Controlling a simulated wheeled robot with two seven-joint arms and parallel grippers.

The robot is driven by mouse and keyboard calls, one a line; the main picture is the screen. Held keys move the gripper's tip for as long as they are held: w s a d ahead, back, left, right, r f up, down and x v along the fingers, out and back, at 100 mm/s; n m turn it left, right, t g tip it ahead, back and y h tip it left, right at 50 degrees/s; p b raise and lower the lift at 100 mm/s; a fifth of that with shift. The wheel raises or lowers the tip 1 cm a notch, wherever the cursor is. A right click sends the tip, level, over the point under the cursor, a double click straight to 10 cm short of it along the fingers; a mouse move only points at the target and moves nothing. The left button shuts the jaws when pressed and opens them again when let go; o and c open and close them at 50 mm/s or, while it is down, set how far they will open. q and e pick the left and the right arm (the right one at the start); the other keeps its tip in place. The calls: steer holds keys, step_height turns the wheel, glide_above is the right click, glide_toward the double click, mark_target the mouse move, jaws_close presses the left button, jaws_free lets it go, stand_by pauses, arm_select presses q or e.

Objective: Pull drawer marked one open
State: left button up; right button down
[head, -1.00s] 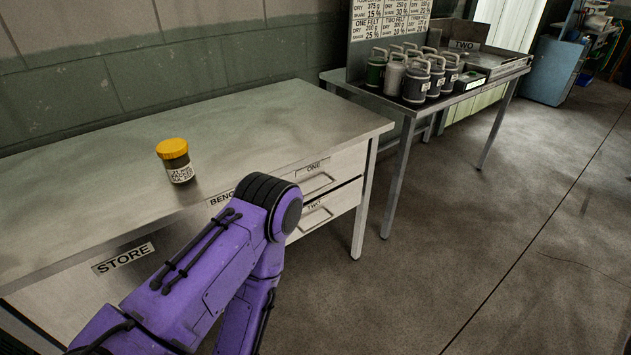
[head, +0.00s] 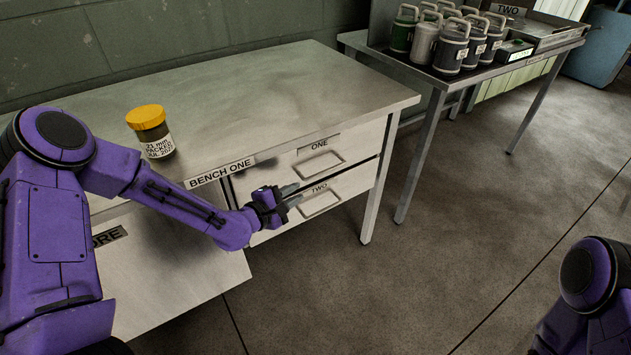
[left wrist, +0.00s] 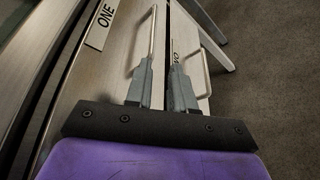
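Drawer one (head: 352,143) is the upper drawer at the right end of the bench, with a ONE label and a metal bar handle (head: 320,165). It looks shut or nearly so. My left gripper (head: 292,194) is at the drawer fronts, below and left of that handle. In the left wrist view its two grey fingers (left wrist: 163,75) are apart with nothing clearly between them. The left finger overlaps the near end of drawer one's handle (left wrist: 143,40); whether they touch I cannot tell. My right gripper is out of view.
Drawer two (head: 345,187) lies just below, its handle (left wrist: 193,72) near my right finger in the wrist view. A yellow-lidded jar (head: 151,132) stands on the bench (head: 270,85). A side table (head: 408,72) holds several canisters. The floor (head: 420,270) in front is clear.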

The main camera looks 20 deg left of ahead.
mark_target(313, 177)
arm_select(q)
steer(key=x, duration=0.7)
steer(key=r+x, duration=0.1)
steer(key=x, duration=0.2)
steer(key=shift+w, duration=0.55)
jaws_close()
